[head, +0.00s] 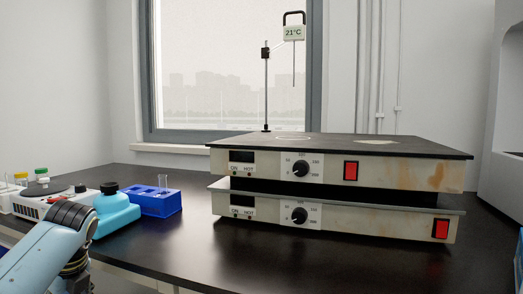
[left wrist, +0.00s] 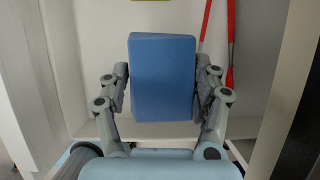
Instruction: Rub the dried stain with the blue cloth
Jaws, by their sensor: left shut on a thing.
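My left gripper (left wrist: 162,85) is shut on the blue cloth (left wrist: 162,70), which looks like a thick folded blue pad, upright between the two fingers in the left wrist view. The cloth and the gripper's fingers are not visible in the head view, where only part of my left arm shows at the lower left. Pale patches (head: 377,142) lie on the dark top of the upper hotplate (head: 330,165), and brownish marks (head: 438,178) are on its front right. I cannot tell which is the dried stain. My right gripper is not in view.
A lower hotplate (head: 370,222) sits under the upper one on the black bench (head: 200,245). A stand with a 21°C thermometer (head: 293,33) rises behind. A blue rack (head: 152,200) and bottles stand at left. Red poles (left wrist: 231,45) lean behind the cloth. The front bench is clear.

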